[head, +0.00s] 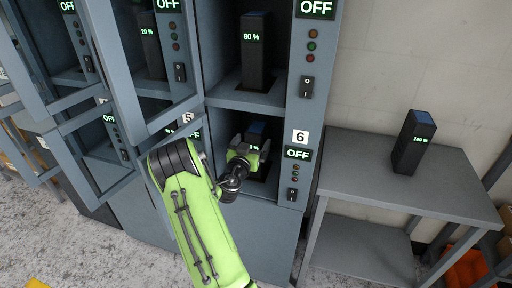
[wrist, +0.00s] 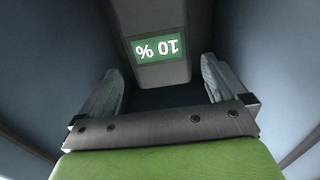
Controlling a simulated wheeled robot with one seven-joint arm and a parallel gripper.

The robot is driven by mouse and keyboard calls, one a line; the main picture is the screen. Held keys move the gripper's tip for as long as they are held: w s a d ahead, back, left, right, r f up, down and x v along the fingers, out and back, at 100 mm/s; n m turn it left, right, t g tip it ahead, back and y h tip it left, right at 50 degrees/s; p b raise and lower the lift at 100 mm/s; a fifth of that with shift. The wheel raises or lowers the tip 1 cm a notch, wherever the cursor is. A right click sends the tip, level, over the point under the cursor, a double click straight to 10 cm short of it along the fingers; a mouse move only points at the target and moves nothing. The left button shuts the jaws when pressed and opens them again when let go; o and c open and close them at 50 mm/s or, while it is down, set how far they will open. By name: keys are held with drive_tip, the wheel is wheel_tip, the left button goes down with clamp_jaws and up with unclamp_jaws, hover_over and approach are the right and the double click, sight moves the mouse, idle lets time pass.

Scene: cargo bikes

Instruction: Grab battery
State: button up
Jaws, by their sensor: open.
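A dark battery (head: 256,129) with a blue top stands in the lower right bay, the one labelled 6, mostly hidden behind my gripper in the head view. In the wrist view the battery (wrist: 150,50) is close ahead, its green display reading 10 % upside down. My gripper (head: 248,150) is at the mouth of that bay. In the wrist view its fingers (wrist: 158,88) are open and spread, with the battery's front beyond and between them. Nothing is held.
A battery reading 80 % (head: 256,50) stands in the bay above. Another battery reading 100 % (head: 414,142) stands on the grey side table (head: 450,180). Open cabinet doors (head: 130,125) hang left of my arm. The bay's walls (wrist: 255,60) are close on both sides.

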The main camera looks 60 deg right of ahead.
sight(257, 131)
drive_tip(key=d, duration=0.3)
drive_tip(key=w+d+p, duration=0.1)
drive_tip(key=d, duration=0.2)
drive_tip(key=shift+w+d+f, duration=0.1)
drive_tip(key=shift+w+d, duration=0.05)
drive_tip(key=shift+d, duration=0.25)
clamp_jaws()
drive_tip(key=shift+r, duration=0.2)
